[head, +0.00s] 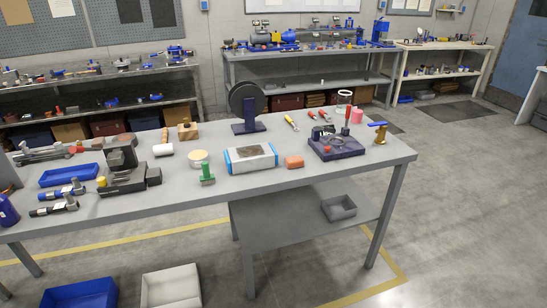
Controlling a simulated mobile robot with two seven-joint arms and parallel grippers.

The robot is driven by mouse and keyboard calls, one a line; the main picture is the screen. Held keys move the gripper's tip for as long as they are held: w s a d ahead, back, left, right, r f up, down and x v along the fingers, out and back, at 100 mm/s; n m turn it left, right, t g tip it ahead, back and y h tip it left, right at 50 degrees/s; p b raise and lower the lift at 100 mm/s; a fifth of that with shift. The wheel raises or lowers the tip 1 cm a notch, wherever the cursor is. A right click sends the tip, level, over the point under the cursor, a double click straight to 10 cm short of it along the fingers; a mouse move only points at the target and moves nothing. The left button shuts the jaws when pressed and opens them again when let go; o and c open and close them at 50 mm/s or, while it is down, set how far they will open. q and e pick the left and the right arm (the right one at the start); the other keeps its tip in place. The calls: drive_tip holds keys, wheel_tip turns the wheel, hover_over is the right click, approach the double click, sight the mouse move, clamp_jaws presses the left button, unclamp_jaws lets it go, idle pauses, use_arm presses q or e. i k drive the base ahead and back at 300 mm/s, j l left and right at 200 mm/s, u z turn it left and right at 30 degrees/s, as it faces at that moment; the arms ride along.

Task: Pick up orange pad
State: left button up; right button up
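A small orange pad (294,162), block-shaped with rounded edges, lies on the grey workbench (215,204) in the head view. It sits just right of a white and blue box (250,159), with a narrow gap between them. Its top and front are uncovered. Neither of my grippers shows in this view, so their state and distance from the pad are hidden.
A dark fixture with a red-handled lever (336,147) stands right of the pad. A green-handled stamp (207,174), a black vise (125,169) and a blue tray (71,175) are to the left. A black wheel on a stand (247,107) is behind. Bare bench lies in front.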

sight(296, 161)
drive_tip(key=i+l+u, duration=0.15)
drive_tip(key=u, duration=0.85)
drive_tip(key=l+u, duration=0.3)
drive_tip(key=l, duration=0.15)
drive_tip(key=l+u, duration=0.3)
drive_tip(key=l, duration=0.15)
drive_tip(key=i, duration=0.05)
